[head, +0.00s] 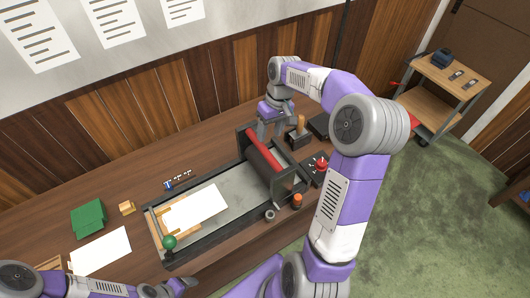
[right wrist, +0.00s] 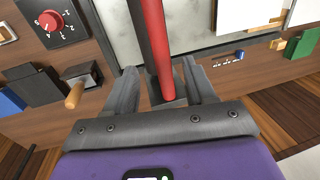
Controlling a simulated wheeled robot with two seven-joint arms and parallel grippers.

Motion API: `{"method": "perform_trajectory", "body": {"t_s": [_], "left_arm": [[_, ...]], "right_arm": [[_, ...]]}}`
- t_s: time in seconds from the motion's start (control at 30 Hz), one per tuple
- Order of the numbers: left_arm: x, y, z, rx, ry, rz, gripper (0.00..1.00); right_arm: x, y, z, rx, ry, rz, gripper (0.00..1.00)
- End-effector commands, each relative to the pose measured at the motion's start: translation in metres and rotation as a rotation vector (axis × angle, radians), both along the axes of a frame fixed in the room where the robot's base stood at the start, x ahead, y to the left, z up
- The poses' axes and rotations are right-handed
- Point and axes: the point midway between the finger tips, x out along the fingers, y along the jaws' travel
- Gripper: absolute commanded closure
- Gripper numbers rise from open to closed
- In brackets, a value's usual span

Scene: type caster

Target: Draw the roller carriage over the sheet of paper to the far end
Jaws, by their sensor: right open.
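The roller carriage (head: 272,172), a dark frame with a dark roller and a red bar (head: 263,148), stands at the right end of the grey press bed (head: 233,186). The white sheet of paper (head: 197,205) lies flat toward the bed's left end, within light wooden strips. My right gripper (head: 272,126) is at the carriage's wall-side end. In the right wrist view its open fingers (right wrist: 160,84) stand either side of the red bar (right wrist: 160,45), with gaps visible. My left gripper (head: 168,288) is low at the bottom edge; its fingers are unclear.
A green ball knob (head: 169,242) sits at the bed's left corner. A wood-handled block (head: 299,136) and a red-knob dial box (head: 319,167) stand right of the carriage. Green blocks (head: 88,217) and another white sheet (head: 101,251) lie left. The bed between paper and roller is clear.

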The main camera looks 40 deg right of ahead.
Motion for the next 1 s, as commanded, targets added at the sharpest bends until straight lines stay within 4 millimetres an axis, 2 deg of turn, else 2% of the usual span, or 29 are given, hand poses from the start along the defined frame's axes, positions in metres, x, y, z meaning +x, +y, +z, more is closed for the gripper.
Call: {"method": "perform_trajectory", "body": {"t_s": [0.17,0.53,0.7,0.93,1.0], "left_arm": [[0.0,0.0,-0.004,0.0,0.0,0.0,0.31],[0.0,0.0,-0.007,0.0,-0.001,-0.001,0.31],[0.0,0.0,-0.007,0.0,-0.001,0.0,0.31],[0.0,0.0,-0.007,0.0,-0.001,0.0,0.31],[0.0,0.0,-0.007,0.0,-0.001,0.0,0.31]], "right_arm": [[0.0,0.002,-0.016,0.001,0.003,0.0,0.45],[0.001,0.013,-0.068,0.001,0.002,-0.001,0.45],[0.001,0.015,-0.077,0.0,0.0,0.0,0.45],[0.001,0.015,-0.077,0.0,0.0,0.0,0.45],[0.001,0.015,-0.077,0.0,0.0,0.0,0.56]]}}
